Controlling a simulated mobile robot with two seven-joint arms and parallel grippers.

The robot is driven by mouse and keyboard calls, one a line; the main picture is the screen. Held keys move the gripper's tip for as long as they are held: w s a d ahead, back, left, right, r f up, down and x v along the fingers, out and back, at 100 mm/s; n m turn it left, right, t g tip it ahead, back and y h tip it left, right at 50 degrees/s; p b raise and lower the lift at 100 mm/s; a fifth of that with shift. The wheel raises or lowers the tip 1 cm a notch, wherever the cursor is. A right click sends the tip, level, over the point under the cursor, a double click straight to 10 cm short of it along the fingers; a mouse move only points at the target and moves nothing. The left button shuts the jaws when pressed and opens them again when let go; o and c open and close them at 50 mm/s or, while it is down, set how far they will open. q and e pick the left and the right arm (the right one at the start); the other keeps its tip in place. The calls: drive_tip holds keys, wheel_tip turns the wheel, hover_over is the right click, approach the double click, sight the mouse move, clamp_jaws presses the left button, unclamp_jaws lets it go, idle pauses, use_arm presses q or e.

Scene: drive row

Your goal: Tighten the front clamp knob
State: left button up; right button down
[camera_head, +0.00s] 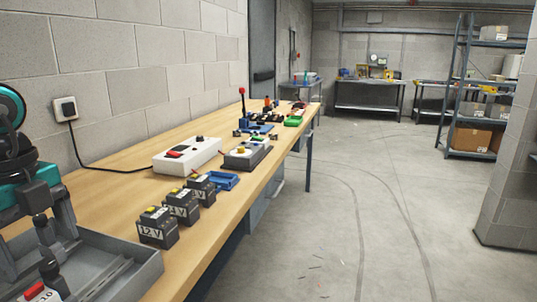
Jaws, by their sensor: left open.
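My left gripper (44,228), dark grey with a teal wrist above it, is at the left edge over the near end of the bench, partly cut off by the frame. It is open. A dark upright piece with a rounded top (49,268) stands just below it, by a grey tray (130,278). I cannot tell for sure whether this is the front clamp knob, or whether the gripper touches it. A small red part (40,292) lies at the bottom edge. My right gripper is not in view.
The wooden bench (105,195) runs along the block wall. Several 12 V batteries (158,228), a blue tray (222,181), a white power box (187,154) and a grey device (247,155) stand on it. The floor (330,220) to the right is open, up to a pillar (510,190).

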sight(50, 271)
use_arm(q)
drive_tip(key=shift+f+n+b, duration=0.2)
drive_tip(key=shift+n+b, duration=0.2)
drive_tip(key=shift+n, duration=0.3)
drive_tip(key=shift+r, duration=0.15)
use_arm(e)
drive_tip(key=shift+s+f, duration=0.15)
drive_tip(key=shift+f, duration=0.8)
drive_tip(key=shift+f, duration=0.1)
use_arm(q)
drive_tip(key=shift+f+b, duration=1.2)
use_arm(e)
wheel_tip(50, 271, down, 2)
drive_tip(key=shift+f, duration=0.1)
